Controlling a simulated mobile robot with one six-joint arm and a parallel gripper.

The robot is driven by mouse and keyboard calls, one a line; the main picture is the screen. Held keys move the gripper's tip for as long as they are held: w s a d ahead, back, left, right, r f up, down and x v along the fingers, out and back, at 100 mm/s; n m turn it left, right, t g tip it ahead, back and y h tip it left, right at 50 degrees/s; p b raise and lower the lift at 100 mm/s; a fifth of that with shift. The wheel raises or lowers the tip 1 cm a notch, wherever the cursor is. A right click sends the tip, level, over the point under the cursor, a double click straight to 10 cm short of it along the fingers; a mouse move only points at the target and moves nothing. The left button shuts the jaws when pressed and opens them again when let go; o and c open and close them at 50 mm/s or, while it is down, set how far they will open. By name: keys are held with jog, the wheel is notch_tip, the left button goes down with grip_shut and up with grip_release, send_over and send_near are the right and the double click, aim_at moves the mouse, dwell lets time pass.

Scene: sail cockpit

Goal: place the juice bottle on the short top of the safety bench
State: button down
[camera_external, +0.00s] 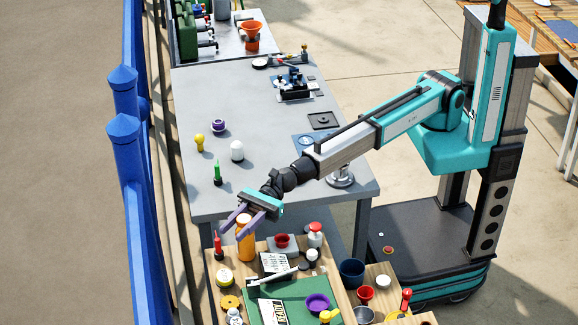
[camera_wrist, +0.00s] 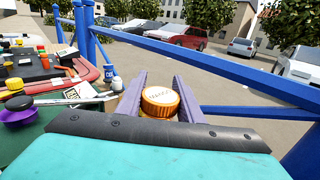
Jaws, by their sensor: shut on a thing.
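The juice bottle (camera_external: 246,243) is orange and upright, at the back left part of a wooden worktop (camera_external: 342,292). My gripper (camera_external: 243,222) reaches down to its upper part, with its two purple fingers closed around it. In the wrist view the bottle's orange cap with a pale lettered top (camera_wrist: 160,96) sits between the fingers. I cannot tell whether its base touches the wood. A long grey table (camera_external: 255,100) stands behind the worktop. No label shows which top belongs to the safety bench.
A red-tipped bottle (camera_external: 218,245) and a red bowl (camera_external: 282,241) stand close to the juice bottle. A green mat (camera_external: 285,300) carries papers and a purple bowl (camera_external: 317,302). The grey table has a green bottle (camera_external: 217,174) and white jar (camera_external: 237,151) near its front; its middle is clear. Blue railing (camera_external: 124,130) runs along the left.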

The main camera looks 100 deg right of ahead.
aim_at(247, 216)
jog(key=c, duration=1.2)
grip_release()
jog(key=shift+r, duration=0.1)
jog(key=shift+v, duration=2.15)
jog(key=shift+s+d+r+p, duration=0.3)
jog(key=shift+s+r+p, duration=0.05)
jog(key=shift+r+p, duration=2.75)
jog(key=shift+r, duration=0.4)
jog(key=shift+w, duration=0.1)
